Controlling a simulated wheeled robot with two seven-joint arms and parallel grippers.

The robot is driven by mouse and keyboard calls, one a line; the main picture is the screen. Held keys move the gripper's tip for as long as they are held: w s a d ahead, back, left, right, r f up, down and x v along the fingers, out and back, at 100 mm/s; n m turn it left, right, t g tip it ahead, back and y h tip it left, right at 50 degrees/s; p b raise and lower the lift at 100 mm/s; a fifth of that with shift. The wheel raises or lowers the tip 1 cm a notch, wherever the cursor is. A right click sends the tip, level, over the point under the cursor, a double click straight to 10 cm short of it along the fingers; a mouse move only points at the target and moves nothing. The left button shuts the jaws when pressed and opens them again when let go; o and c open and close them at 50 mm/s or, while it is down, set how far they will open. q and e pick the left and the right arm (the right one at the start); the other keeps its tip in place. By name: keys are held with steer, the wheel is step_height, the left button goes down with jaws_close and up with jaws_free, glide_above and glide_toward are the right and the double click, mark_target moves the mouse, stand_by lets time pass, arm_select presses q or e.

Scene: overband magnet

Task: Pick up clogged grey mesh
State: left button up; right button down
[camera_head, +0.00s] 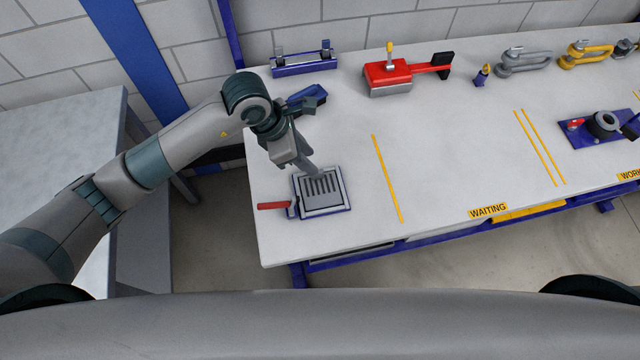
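A grey square piece with dark slots (323,188), which looks like the mesh, sits in a blue-edged square holder (325,211) at the left front of the white table. Whether it is clogged is too small to tell. The holder has a red handle (273,206) on its left. My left gripper (312,170) points down at the far edge of the mesh and covers part of it. I cannot tell whether it touches the mesh, or whether its fingers are open or shut. My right gripper is out of view.
On the white table (440,150), a blue rack (304,67) and a red tool (390,75) stand at the back. Shackle-like grey (523,62) and yellow (585,54) parts lie back right. A blue fixture (583,141) stands right. The middle by the "WAITING" label (488,211) is clear.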

mark_target(320, 188)
arm_select(q)
steer(key=shift+f, duration=0.1)
steer(key=shift+s+d+f+p, duration=0.2)
steer(key=shift+f+p, duration=0.3)
steer(key=shift+p, duration=0.2)
steer(key=p+x, duration=0.1)
steer(key=x, duration=0.2)
steer(key=shift+s+a+p, duration=0.1)
steer(key=shift+p, duration=0.2)
steer(key=shift+f, duration=0.5)
jaws_close()
